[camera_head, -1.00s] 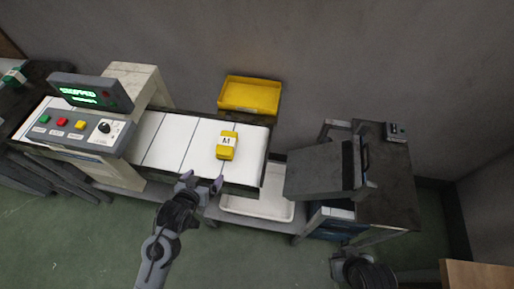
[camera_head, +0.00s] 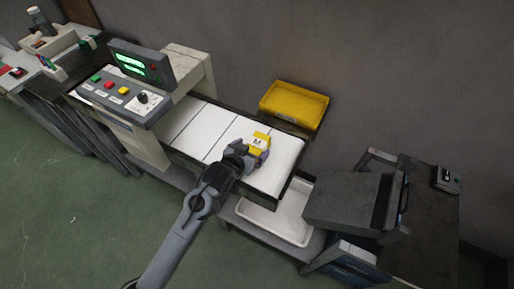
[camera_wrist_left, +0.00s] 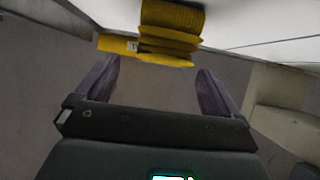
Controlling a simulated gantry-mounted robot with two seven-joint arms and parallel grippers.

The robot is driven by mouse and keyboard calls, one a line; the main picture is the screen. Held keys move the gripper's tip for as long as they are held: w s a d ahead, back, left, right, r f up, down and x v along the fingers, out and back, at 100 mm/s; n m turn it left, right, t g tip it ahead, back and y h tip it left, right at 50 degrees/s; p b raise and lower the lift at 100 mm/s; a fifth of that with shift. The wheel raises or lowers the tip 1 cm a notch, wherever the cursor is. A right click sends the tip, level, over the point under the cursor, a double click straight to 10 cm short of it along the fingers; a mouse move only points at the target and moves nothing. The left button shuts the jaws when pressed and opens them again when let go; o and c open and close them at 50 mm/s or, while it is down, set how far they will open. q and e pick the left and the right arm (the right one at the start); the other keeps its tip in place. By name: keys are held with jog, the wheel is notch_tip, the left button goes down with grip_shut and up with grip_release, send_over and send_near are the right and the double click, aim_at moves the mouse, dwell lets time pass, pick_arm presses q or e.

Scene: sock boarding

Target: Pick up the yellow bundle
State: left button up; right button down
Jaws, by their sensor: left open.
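The yellow bundle (camera_head: 260,140) lies on the white belt (camera_head: 284,155) near its right end, with a white M label on top. In the left wrist view the bundle (camera_wrist_left: 170,32) shows as stacked yellow folds ahead of the fingers. My left gripper (camera_head: 247,155) is open at the bundle's near side, and its fingers partly cover the bundle in the head view. In the left wrist view the gap between the fingertips (camera_wrist_left: 158,72) is empty, with the bundle just beyond it. My right gripper is not in view.
A control panel (camera_head: 118,97) and a beige housing stand left of the belt. A yellow bin (camera_head: 295,105) sits behind the belt. A white tray (camera_head: 280,222) lies below its end. A grey press-like unit (camera_head: 345,202) and a dark cart stand at right.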

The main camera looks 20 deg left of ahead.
aim_at(257, 142)
pick_arm(q)
jog(key=shift+b+x, duration=0.9)
jog(key=shift+x, duration=1.7)
jog(key=shift+w+r, duration=0.1)
jog(key=shift+r, duration=0.1)
jog(key=shift+a, duration=0.1)
jog(key=c, duration=1.2)
jog(key=shift+c, duration=0.2)
jog(key=shift+r, duration=0.15)
